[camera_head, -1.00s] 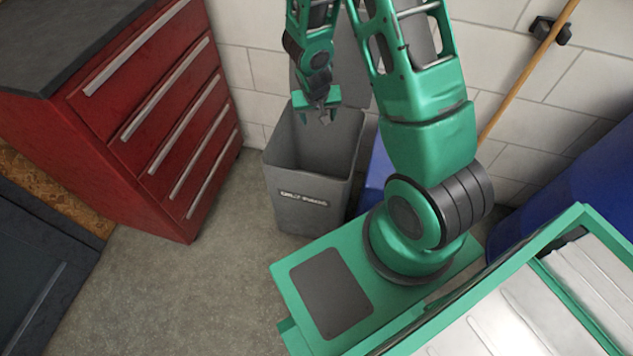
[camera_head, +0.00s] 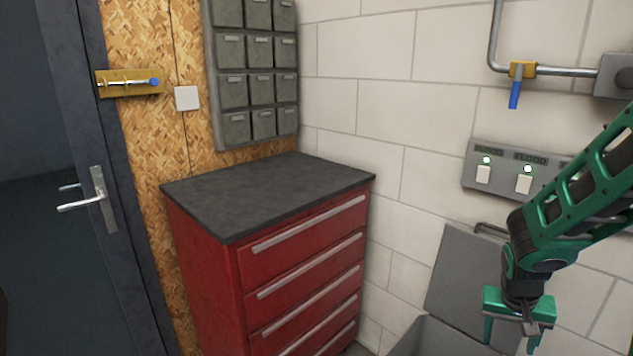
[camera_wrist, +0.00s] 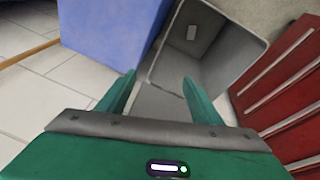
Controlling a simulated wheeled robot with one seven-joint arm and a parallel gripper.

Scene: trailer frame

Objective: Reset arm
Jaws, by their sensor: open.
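My gripper (camera_head: 515,335) is at the lower right of the head view, fingers pointing down. It is open and empty, above the grey bin (camera_head: 440,338), whose lid (camera_head: 465,272) stands raised against the wall. In the wrist view my two green fingers (camera_wrist: 160,95) are spread apart, with nothing between them.
A red drawer cabinet (camera_head: 300,280) with a dark top stands left of the bin. A blue box (camera_wrist: 105,35) shows in the wrist view. The wall holds a switch panel (camera_head: 510,172) and a pipe with a blue-handled valve (camera_head: 515,92). A dark door (camera_head: 75,200) is at the left.

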